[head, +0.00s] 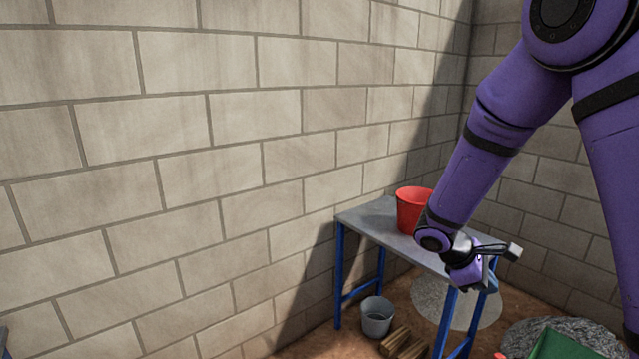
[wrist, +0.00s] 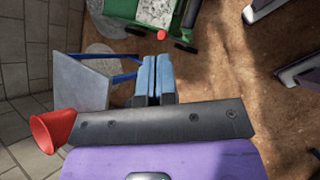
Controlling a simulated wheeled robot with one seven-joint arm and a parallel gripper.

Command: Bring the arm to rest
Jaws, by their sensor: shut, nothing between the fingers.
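My purple arm comes down from the upper right of the head view. My gripper (wrist: 154,78) shows in the wrist view with its two blue-grey fingers together and nothing between them. In the head view the wrist end is in front of the right part of the grey-topped table (head: 372,215); whether it touches the table cannot be told. A red bucket (head: 411,208) stands on the table, partly hidden behind my arm. The bucket also shows at the lower left of the wrist view (wrist: 52,130).
A grey bucket (head: 377,318) and wooden pieces (head: 404,344) are on the floor by the table. A green cart (head: 570,345) stands at the lower right, near a gravel heap (head: 590,331). Block walls (head: 180,130) run behind and left. Brown floor (wrist: 235,80) is open in the wrist view.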

